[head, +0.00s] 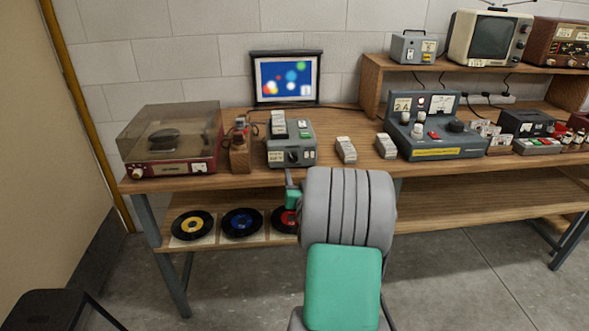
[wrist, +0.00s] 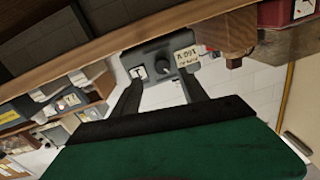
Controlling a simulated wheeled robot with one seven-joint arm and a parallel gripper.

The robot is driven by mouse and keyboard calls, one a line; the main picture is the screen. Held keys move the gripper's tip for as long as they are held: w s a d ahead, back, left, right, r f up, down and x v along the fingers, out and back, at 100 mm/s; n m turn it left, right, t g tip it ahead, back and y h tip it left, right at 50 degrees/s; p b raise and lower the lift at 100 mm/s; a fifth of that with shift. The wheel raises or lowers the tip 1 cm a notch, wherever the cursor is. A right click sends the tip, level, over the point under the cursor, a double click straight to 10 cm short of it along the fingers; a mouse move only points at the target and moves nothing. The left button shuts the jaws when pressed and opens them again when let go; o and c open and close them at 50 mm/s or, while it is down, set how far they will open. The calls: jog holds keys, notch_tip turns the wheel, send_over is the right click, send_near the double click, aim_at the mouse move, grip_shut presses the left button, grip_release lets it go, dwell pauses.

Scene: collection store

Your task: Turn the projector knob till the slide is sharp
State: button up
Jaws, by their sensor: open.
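The grey slide projector (head: 304,153) stands on the bench top with a slide tray (head: 279,124) on it. Its dark knob (head: 293,156) is on the front face and also shows in the wrist view (wrist: 150,63), between two pale labels. The screen (head: 286,78) behind shows a picture of soft-edged white, red, green and light-blue blobs on blue; it looks blurred. My gripper (wrist: 156,84) is open and empty. Its two dark fingers point toward the projector front, apart from the knob, which appears between and beyond their tips. In the head view my arm hides most of the gripper.
A record player (head: 170,140) and a small wooden block stand left of the projector. Slide boxes (head: 346,150) and a grey control console (head: 445,140) stand to the right. Records (head: 242,222) lie on the lower shelf. The bench's front edge (wrist: 60,75) crosses the wrist view.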

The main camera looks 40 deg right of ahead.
aim_at(293, 160)
jog(key=p+x, duration=0.1)
jog(key=x, duration=0.6)
jog(key=shift+w+a, duration=0.1)
jog(key=shift+w, duration=0.1)
jog(key=shift+r, duration=0.1)
grip_shut()
